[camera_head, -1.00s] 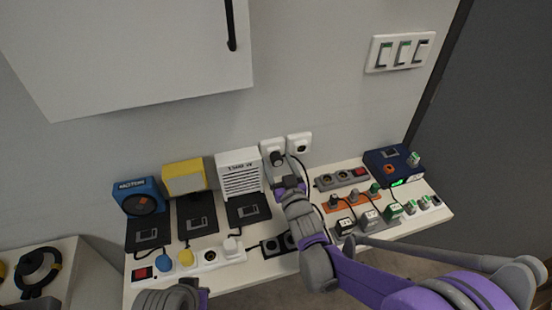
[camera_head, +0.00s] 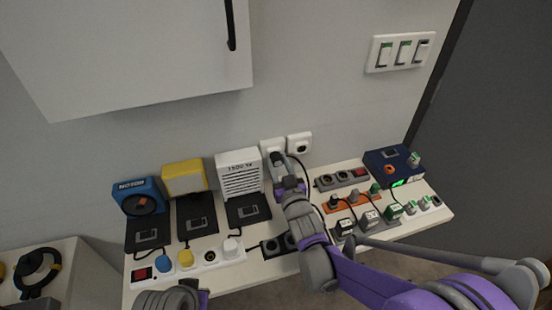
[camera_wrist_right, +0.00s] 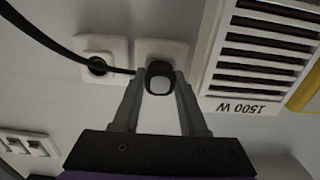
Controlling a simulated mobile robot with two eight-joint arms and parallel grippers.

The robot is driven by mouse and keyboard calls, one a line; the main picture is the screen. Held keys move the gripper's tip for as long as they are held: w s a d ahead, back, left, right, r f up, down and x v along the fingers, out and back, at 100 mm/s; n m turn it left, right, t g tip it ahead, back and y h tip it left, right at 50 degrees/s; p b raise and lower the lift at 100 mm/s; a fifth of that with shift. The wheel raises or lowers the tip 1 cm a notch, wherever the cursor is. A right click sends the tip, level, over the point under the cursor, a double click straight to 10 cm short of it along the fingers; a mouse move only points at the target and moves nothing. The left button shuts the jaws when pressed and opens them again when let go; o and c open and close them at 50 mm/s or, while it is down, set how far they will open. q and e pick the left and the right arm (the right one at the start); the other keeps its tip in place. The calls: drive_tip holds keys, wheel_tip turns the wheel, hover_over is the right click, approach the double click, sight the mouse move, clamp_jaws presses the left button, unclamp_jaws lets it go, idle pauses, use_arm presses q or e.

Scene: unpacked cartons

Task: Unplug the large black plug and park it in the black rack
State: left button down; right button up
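The large black plug (camera_wrist_right: 160,72) sits at a white wall socket (camera_wrist_right: 172,49), and its black cable runs off to the left in the right wrist view. My right gripper (camera_wrist_right: 161,80) has one finger on each side of the plug, very close to it. Whether the fingers press on it cannot be told. In the head view this gripper (camera_head: 279,160) covers most of the plug. My left arm's end (camera_head: 178,297) shows only in part at the bottom edge, and its fingers are not clear. Which item is the black rack is not clear.
A second wall socket (camera_head: 299,143) is beside the plug's socket. A white 1500 W heater (camera_head: 240,175) stands close to the left. Power strips, small plugs and a blue box (camera_head: 392,165) crowd the white table (camera_head: 345,238). A wall cabinet (camera_head: 125,50) hangs above.

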sight(279, 163)
clamp_jaws()
drive_tip(key=shift+s, duration=0.15)
drive_tip(key=shift+b+v, duration=0.3)
drive_tip(key=shift+v, duration=2.6)
drive_tip(key=shift+d, duration=0.1)
